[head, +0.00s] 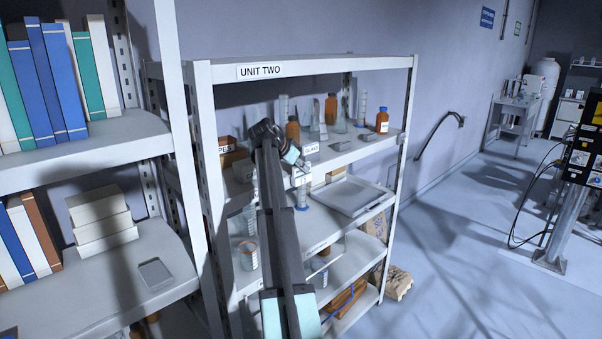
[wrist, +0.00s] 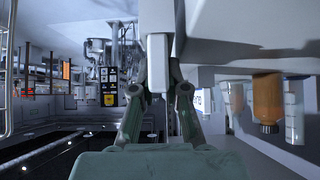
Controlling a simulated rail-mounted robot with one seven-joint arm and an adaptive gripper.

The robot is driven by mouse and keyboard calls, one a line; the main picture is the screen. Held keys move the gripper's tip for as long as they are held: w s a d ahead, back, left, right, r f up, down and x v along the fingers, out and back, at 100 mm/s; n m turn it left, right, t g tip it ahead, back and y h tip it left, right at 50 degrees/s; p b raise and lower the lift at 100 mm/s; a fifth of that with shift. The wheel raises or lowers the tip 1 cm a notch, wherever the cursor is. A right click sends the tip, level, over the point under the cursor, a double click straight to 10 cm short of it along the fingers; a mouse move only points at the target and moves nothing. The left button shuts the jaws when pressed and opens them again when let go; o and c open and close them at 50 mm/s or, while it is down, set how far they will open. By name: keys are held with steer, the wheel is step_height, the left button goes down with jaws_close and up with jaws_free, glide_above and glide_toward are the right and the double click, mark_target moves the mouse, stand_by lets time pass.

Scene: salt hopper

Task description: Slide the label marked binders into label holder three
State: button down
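My arm reaches from the bottom of the head view to the front of the rack marked UNIT TWO. My gripper (head: 298,164) is at the rack's middle shelf edge. In the wrist view my gripper (wrist: 160,75) has its fingertips close on both sides of a plain white piece (wrist: 159,52), which looks like the label; no writing shows on it. A small white plate (head: 303,181), seemingly marked 3, shows just below my gripper at a shelf edge. It looks like label holder three, partly hidden by my gripper. I cannot read the word binders anywhere.
A glass label (head: 311,148) is on the shelf edge right of my gripper, and another label (head: 224,149) is to its left. Bottles and glassware stand on the rack; a white tray (head: 352,194) lies on a lower shelf.

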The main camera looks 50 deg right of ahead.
steer(key=shift+r, duration=0.2)
stand_by(0.5)
steer(key=shift+r+p, duration=0.75)
steer(key=shift+r, duration=1.8)
